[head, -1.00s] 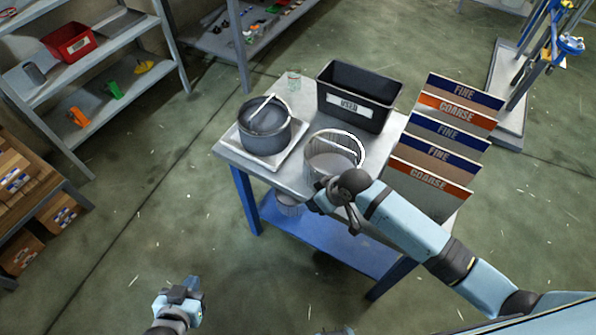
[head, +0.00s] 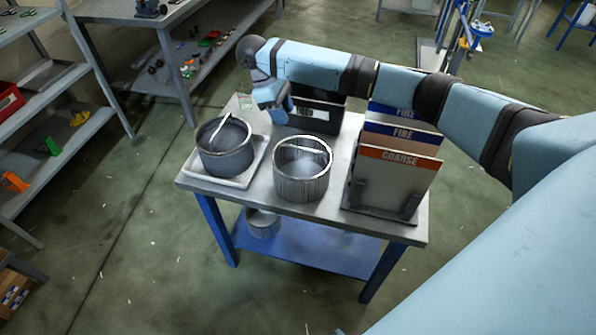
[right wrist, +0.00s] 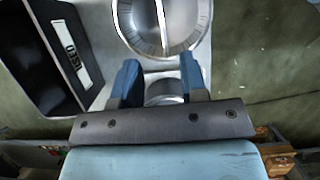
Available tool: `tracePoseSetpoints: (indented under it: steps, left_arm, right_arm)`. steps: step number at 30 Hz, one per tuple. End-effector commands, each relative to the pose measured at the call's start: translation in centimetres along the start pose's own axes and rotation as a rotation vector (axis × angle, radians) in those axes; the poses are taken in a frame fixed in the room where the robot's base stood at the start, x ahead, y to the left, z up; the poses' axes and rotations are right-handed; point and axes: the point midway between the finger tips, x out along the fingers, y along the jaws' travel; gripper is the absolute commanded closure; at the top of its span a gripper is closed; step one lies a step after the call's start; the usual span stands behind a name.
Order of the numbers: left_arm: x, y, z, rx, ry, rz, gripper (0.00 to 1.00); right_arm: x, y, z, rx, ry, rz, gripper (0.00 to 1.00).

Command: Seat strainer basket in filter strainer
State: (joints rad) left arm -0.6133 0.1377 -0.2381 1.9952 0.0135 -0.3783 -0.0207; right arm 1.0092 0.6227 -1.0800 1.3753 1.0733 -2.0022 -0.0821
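The pale mesh strainer basket (head: 302,187) stands upright on the table, right of the filter strainer and outside it. The filter strainer (head: 227,162) is a dark round pot with a light bar across its open top, standing on a white tray (head: 196,178). My right gripper (head: 274,104) hangs high over the back of the table, by the black bin, apart from both. In the right wrist view its blue fingers (right wrist: 158,80) are apart with nothing held. A round vessel with a white bar (right wrist: 165,25) lies beyond them; it looks like the filter strainer. My left gripper is out of view.
The black USED bin (head: 318,121) is at the back, partly hidden by my right arm. Fine and coarse panels (head: 392,180) stand in a rack at the right. A glass beaker (head: 245,98) is at the back left corner. Another round vessel (head: 262,223) sits on the lower shelf.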

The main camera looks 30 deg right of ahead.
Motion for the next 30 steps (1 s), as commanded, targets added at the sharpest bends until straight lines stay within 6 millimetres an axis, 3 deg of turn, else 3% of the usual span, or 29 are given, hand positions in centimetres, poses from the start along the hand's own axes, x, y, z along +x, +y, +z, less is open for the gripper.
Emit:
tracePoseSetpoints:
  steps: [10, 17, 24, 30]
  left_arm:
    - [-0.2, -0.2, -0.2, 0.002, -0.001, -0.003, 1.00]
    - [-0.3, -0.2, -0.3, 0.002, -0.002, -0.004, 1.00]
    - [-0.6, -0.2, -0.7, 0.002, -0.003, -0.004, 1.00]
    - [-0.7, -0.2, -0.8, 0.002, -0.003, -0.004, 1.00]
  right_arm:
    - [6.6, -0.1, 0.1, 0.000, -0.003, -0.001, 0.60]
    - [8.2, -0.1, 0.1, 0.000, -0.001, 0.000, 0.60]
    - [11.7, -0.2, 0.2, -0.001, -0.001, -0.001, 0.60]
    - [13.1, -0.2, 0.2, -0.001, 0.001, 0.001, 0.60]
